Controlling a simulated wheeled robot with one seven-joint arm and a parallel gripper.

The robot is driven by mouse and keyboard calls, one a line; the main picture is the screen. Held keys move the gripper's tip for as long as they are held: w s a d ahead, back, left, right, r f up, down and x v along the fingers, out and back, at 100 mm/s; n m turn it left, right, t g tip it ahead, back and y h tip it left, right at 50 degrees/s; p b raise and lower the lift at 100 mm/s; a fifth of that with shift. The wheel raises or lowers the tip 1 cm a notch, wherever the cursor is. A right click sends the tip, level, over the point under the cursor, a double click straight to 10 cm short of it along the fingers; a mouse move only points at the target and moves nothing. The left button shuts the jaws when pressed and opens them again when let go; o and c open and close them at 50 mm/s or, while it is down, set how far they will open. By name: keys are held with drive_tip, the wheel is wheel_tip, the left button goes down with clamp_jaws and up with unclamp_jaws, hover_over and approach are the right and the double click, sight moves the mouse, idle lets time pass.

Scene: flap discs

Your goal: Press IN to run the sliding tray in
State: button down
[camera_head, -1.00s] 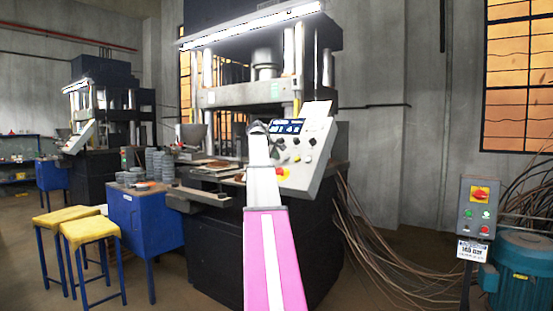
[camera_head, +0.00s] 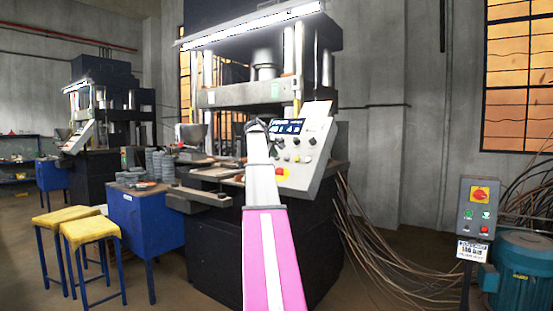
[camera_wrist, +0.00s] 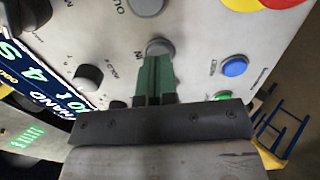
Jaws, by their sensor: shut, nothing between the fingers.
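The slanted control panel (camera_head: 318,150) stands at the right front of the press, with a lit display and several buttons. In the wrist view, the grey IN button (camera_wrist: 160,45) is directly at the green fingertips of my gripper (camera_wrist: 156,62). The fingers are shut and empty. They overlap the button's lower edge; I cannot tell whether it is pressed down. In the head view, my gripper (camera_head: 256,127) is in front of the panel's left edge. A flat tray-like plate (camera_head: 211,172) lies at the press opening, partly hidden by my arm.
Close to the button are a black knob (camera_wrist: 88,77), a blue button (camera_wrist: 234,66) and a red-and-yellow stop button (camera_wrist: 270,3). A blue cabinet (camera_head: 145,225) and yellow stools (camera_head: 88,231) stand left. A switch post (camera_head: 478,208) and a blue-green motor (camera_head: 525,270) stand right.

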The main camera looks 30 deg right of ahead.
drive_tip(key=v, duration=0.6)
drive_tip(key=shift+a+r, duration=0.2)
drive_tip(key=shift+a, duration=0.05)
idle(0.3)
drive_tip(key=shift+f, duration=0.1)
drive_tip(key=s+a+f+y, duration=0.1)
drive_tip(key=a+f+y, duration=0.1)
drive_tip(key=a+f, duration=0.8)
drive_tip(key=a+f+m+y, duration=0.1)
drive_tip(key=a+f, duration=0.3)
drive_tip(key=f, duration=1.2)
drive_tip(key=s+a+f+y, duration=0.1)
drive_tip(key=a+f+y, duration=0.1)
drive_tip(key=a+f, duration=0.9)
drive_tip(key=s+a+f+m+g+y, duration=0.1)
drive_tip(key=s+a+f, duration=0.5)
drive_tip(key=f, duration=0.4)
drive_tip(key=s+a+f+m+g+y, duration=0.1)
drive_tip(key=s+a+f, duration=0.4)
drive_tip(key=s+f, duration=0.3)
drive_tip(key=s+a+f+m+g+y, duration=0.1)
drive_tip(key=s+a+f, duration=0.5)
drive_tip(key=f, duration=0.6)
drive_tip(key=shift+s+a+g+y, duration=0.35)
drive_tip(key=shift+s+g+y, duration=0.2)
drive_tip(key=shift+s, duration=0.55)
drive_tip(key=shift+f, duration=0.1)
